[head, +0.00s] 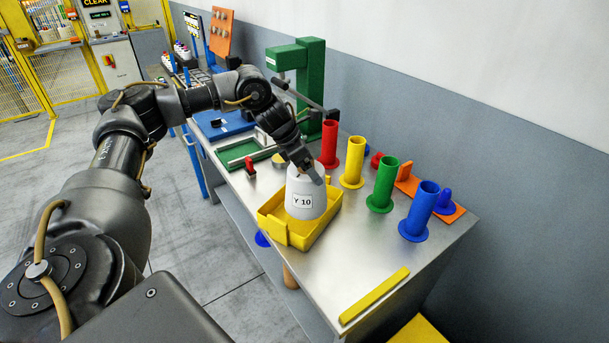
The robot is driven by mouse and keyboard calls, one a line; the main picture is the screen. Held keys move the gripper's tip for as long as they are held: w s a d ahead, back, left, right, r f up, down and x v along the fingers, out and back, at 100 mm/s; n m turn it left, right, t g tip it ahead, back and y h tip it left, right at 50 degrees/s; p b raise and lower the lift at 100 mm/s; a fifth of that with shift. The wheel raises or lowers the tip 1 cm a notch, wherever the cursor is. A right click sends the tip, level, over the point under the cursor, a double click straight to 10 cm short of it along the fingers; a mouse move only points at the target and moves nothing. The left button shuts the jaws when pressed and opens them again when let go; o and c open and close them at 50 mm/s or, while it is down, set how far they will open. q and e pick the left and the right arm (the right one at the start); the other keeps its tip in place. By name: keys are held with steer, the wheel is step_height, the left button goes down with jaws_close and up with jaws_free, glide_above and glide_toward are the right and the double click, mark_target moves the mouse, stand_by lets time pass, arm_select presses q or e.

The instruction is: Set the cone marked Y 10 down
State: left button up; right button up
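The pale grey cone marked Y 10 (304,200) is upright, its label facing me. It appears over the yellow tray (293,240) on the metal table, and I cannot tell whether its base touches the tray floor. My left gripper (309,174) comes down from the upper left and is at the top of the cone, its fingers apparently closed on it. The fingertips are small and partly hidden against the cone. My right gripper is not in view.
Upright red (328,145), yellow (352,163), green (383,187) and blue (420,212) tubes stand behind and right of the tray. A green press-like stand (310,75) is at the back. A yellow strip (374,295) lies front right. The tabletop between tray and strip is clear.

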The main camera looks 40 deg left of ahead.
arm_select(q)
steer(key=a+f, duration=0.1)
steer(key=w+a+f+p, duration=0.1)
steer(key=f, duration=0.1)
steer(key=shift+w+a+f, duration=0.1)
steer(key=shift+a+f, duration=0.15)
steer(key=shift+a, duration=0.05)
steer(key=shift+w+a+f, duration=0.15)
steer(key=shift+w+f, duration=0.1)
steer(key=shift+f, duration=0.2)
steer(key=shift+a+f, duration=0.15)
steer(key=shift+a, duration=0.05)
step_height(320, 180, down, 3)
steer(key=p, duration=0.2)
steer(key=shift+p, duration=0.3)
steer(key=shift+f, duration=0.15)
